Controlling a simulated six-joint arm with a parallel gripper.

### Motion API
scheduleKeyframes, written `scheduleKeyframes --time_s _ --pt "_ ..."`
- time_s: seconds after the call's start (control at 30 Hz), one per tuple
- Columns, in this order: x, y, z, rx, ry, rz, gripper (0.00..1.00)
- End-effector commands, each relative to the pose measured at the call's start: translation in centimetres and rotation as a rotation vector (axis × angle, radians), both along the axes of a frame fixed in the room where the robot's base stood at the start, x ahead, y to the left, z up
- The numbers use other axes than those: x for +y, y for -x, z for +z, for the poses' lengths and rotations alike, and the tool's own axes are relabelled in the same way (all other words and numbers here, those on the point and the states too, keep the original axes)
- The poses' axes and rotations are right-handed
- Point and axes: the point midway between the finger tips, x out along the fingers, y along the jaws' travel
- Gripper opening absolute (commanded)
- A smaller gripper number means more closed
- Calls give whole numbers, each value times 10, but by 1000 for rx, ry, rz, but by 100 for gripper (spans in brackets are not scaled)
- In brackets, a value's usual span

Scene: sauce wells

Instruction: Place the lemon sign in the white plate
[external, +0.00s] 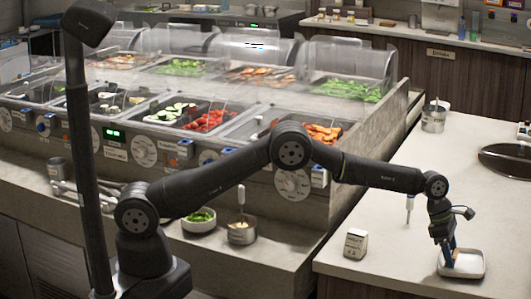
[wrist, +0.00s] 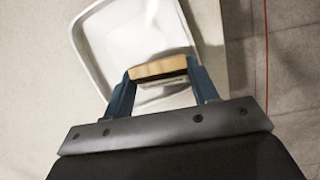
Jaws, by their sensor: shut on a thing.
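The white plate (external: 477,271) is a small, square, raised-rim dish near the front right of the counter; its rim also shows in the wrist view (wrist: 88,42). My gripper (external: 451,259) points down over the plate. In the wrist view its two blue fingers (wrist: 160,78) are shut on a small block with a tan wooden edge (wrist: 158,68), which I take to be the lemon sign. The block is over the inside of the plate. Its label cannot be read, and I cannot tell whether it touches the plate's floor.
A small white block with dark print (external: 355,243) stands on the counter left of the plate. A dark round tray (external: 508,160) lies behind, and a metal pot (external: 433,119) stands farther back. The counter between them is mostly clear. The food bar (external: 250,125) is at left.

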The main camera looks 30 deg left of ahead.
Motion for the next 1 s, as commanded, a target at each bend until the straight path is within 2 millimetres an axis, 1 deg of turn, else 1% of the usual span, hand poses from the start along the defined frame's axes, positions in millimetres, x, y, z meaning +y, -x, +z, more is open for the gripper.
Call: scheduleKeyframes --time_s 0.3,0.33,0.4,0.43,0.67,0.77,0.87,1.0 --pt "0 0 -10 0 -1 0 32" --pt "0 0 -9 0 0 0 59" --pt "0 0 -9 0 -1 0 73" --pt "0 0 -9 0 -1 0 75" --pt "0 0 -9 0 -1 0 75" --pt "0 0 -5 0 0 0 75" --pt "1 0 6 0 1 0 75" --pt "11 0 29 -1 1 0 75"
